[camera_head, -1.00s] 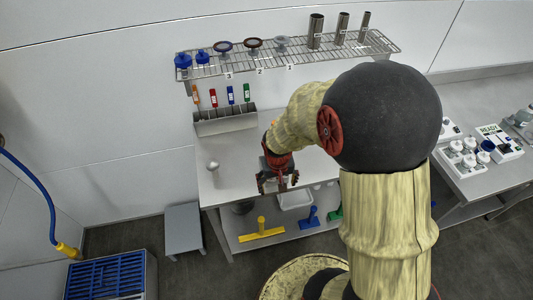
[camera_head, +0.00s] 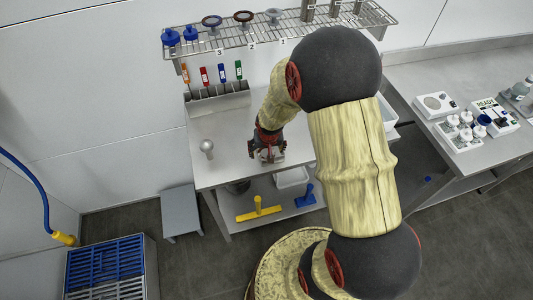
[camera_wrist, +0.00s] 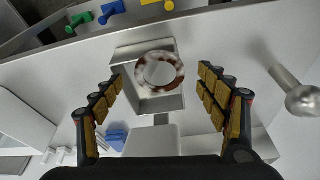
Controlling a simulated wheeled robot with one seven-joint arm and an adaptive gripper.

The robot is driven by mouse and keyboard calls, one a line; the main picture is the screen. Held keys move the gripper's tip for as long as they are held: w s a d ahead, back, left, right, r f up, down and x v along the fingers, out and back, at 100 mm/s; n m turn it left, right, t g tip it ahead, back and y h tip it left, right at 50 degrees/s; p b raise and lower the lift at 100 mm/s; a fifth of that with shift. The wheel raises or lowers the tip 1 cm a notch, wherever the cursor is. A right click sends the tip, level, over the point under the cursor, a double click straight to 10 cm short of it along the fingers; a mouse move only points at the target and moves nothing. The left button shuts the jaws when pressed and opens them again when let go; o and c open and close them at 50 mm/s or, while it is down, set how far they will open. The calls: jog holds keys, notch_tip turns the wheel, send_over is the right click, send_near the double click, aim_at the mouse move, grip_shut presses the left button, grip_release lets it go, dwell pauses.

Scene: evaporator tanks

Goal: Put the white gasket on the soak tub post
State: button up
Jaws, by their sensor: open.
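A white ring with brown stains, which looks like the white gasket (camera_wrist: 148,82), sits at a small metal block or holder (camera_wrist: 165,103) in the wrist view. My gripper (camera_wrist: 160,95) is open, with its padded fingers on either side of the ring and apart from it. In the head view my gripper (camera_head: 268,155) is low over the front of the steel table (camera_head: 222,128); the ring is not clear there. A white tub (camera_head: 388,112) stands partly behind my arm. It may be the soak tub; I cannot see its post.
A round-headed metal post (camera_head: 206,150) stands left of my gripper. A wire shelf (camera_head: 235,40) holds blue-lidded items and ring-topped holders. A grey rack (camera_head: 215,97) with coloured tools stands below. A yellow squeegee (camera_head: 258,210) lies on the lower shelf.

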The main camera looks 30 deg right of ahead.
jog(key=shift+f, duration=0.3)
jog(key=shift+c, duration=1.1)
jog(key=c, duration=0.6)
jog(key=shift+r, duration=0.1)
jog(key=shift+c, duration=0.4)
